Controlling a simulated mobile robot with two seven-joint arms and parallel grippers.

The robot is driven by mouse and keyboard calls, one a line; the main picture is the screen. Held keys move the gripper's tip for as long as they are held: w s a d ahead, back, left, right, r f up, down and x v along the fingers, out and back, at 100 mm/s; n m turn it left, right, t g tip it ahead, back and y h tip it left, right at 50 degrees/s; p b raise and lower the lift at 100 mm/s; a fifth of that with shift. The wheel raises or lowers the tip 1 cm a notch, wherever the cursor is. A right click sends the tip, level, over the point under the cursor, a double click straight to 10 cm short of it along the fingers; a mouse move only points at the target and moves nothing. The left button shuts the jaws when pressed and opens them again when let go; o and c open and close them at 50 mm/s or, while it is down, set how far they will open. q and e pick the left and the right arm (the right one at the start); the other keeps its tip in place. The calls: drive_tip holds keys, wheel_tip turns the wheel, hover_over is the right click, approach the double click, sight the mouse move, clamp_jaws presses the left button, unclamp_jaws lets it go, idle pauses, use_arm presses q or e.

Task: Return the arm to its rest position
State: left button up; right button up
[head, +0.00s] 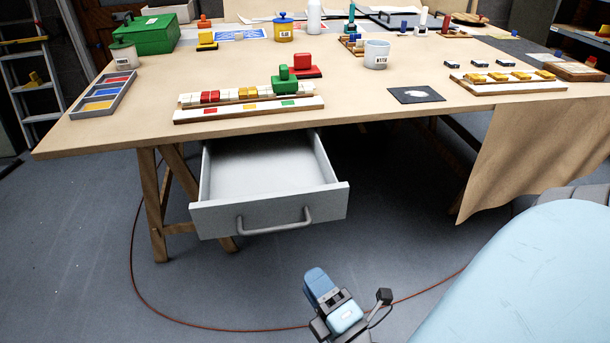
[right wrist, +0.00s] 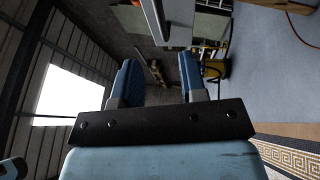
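My right gripper (head: 317,278) is low in front of the table in the head view, below the open drawer and apart from it. In the right wrist view its two blue fingers (right wrist: 157,78) stand apart with nothing held between them. My left gripper is not in either view. The wooden table (head: 370,120) stands ahead. Its grey drawer (head: 270,212) is pulled out and looks empty inside.
A mosaic rail with coloured tiles (head: 250,113) lies near the table's front edge. A sorting tray (head: 104,96) is at the left. Brown cloth (head: 540,150) hangs over the right front edge. A red cable (head: 190,325) crosses the open floor.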

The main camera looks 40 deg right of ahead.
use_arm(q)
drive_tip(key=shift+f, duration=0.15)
use_arm(e)
drive_tip(key=shift+s, duration=0.1)
drive_tip(key=w+a+f+m+g+y, duration=0.35)
drive_tip(key=a+f+m+g, duration=0.2)
drive_tip(key=m, duration=0.25)
drive_tip(key=w+a+r+m+y, duration=0.1)
drive_tip(key=a+r+m+y, duration=0.2)
drive_tip(key=a+m+y, duration=0.3)
use_arm(q)
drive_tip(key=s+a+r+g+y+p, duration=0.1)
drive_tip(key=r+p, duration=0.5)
drive_tip(key=p, duration=1)
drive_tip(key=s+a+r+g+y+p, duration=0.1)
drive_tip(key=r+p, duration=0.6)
drive_tip(key=p, duration=0.9)
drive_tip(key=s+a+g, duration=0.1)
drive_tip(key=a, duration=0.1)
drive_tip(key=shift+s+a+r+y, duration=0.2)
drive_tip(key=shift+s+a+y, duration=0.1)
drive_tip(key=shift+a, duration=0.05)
use_arm(e)
drive_tip(key=s+d+r+g+h, duration=0.1)
drive_tip(key=d+r, duration=0.1)
drive_tip(key=r, duration=0.4)
drive_tip(key=s+d+r+g+h, duration=0.2)
drive_tip(key=d+r, duration=0.1)
drive_tip(key=r, duration=0.4)
drive_tip(key=shift+s, duration=0.25)
